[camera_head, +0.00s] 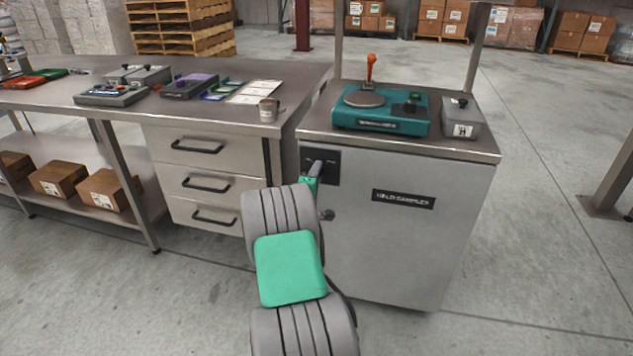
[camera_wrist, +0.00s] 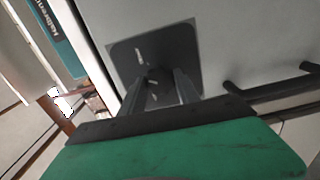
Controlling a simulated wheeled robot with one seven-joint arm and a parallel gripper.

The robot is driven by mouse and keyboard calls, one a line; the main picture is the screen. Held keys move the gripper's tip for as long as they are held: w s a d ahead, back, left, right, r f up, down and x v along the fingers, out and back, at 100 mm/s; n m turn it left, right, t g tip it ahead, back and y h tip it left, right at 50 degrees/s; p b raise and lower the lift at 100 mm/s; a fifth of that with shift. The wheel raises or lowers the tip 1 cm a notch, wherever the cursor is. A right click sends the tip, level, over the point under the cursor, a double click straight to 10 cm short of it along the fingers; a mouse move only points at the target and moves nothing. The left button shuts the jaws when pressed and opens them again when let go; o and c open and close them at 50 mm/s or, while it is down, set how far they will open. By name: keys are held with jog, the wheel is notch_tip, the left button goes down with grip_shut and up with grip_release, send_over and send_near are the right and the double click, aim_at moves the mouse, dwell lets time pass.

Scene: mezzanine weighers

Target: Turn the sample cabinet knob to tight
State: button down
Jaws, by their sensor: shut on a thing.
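The sample cabinet (camera_head: 400,240) is a grey box with a dark label on its front. A dark square plate (camera_head: 331,160) is at the upper left of that front and also shows in the wrist view (camera_wrist: 180,48), with small pale marks. My gripper (camera_head: 315,168) reaches the plate from the front. In the wrist view my gripper's two fingers (camera_wrist: 158,80) point at the middle of the plate, shut on the small dark knob (camera_wrist: 153,74) there. The fingers hide most of the knob, so its exact angle is hard to tell.
A teal scale (camera_head: 380,122) with an orange-topped lever and a small grey box (camera_head: 462,118) stand on the cabinet top. A small round lock (camera_head: 327,215) is below the plate. A workbench with drawers (camera_head: 205,180) stands close at left. Open floor lies at right.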

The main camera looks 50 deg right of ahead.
jog(key=shift+f+m+b, duration=0.1)
jog(key=shift+m+b, duration=2.5)
jog(key=shift+m, duration=0.5)
jog(key=c, duration=0.9)
grip_release()
jog(key=v, duration=0.7)
jog(key=shift+s+a+p, duration=0.15)
jog(key=shift+a+p, duration=0.25)
